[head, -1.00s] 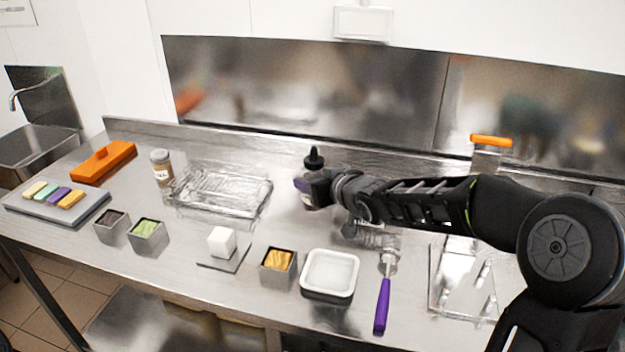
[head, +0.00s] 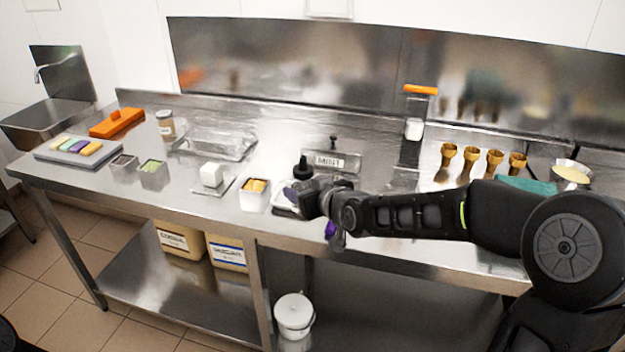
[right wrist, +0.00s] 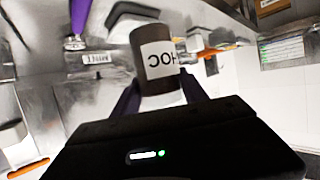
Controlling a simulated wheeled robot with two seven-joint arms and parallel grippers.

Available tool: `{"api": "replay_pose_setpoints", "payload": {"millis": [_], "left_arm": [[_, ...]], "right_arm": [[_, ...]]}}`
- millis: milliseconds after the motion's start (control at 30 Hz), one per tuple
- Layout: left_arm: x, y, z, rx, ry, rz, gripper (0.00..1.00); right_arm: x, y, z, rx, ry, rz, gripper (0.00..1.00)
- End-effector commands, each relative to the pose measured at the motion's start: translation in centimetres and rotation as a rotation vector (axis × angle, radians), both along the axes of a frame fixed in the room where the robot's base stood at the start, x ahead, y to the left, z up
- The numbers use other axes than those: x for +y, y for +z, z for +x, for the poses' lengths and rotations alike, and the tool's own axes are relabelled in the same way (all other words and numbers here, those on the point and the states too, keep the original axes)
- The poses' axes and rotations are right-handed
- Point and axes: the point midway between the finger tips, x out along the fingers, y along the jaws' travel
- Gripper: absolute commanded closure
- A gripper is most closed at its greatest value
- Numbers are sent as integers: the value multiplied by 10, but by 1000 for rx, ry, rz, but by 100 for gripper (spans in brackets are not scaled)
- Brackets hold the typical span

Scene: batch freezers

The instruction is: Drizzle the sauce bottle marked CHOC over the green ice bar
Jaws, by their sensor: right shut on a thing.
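My right gripper (head: 300,197) is shut on the dark brown sauce bottle (right wrist: 148,48), whose white label reads "HOC" upside down in the right wrist view. In the head view its black nozzle cap (head: 303,168) points up, and the gripper hides most of the body. The bottle is over the counter's front part, by a white-lined tub.
Between bottle and slab stand an orange-filled tin (head: 254,198), a white cube (head: 211,174), a green-filled tin (head: 153,177) and a dark-filled tin (head: 123,168). Behind are a clear tray (head: 215,143), a jar (head: 165,125) and an orange block (head: 117,122).

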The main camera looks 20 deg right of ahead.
Motion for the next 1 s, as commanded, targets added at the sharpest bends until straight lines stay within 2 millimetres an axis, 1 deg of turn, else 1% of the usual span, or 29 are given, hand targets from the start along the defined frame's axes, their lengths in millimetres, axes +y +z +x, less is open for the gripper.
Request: {"api": "replay_pose_setpoints", "payload": {"millis": [33,167,300,433,567,1000], "left_arm": [[0,0,0,0,0,0,64],[0,0,0,0,0,0,64],[0,0,0,0,0,0,64],[0,0,0,1,0,0,64],[0,0,0,1,0,0,64],[0,0,0,1,0,0,64]], "right_arm": [[6,-4,-4,0,-3,1,100],[19,-21,-18,2,-31,2,100],[32,-54,-46,7,-93,-2,100],[35,-73,-66,3,-134,-3,100],[35,-78,-73,-1,-150,-2,100],[35,-78,-72,-2,-150,0,100]]}}
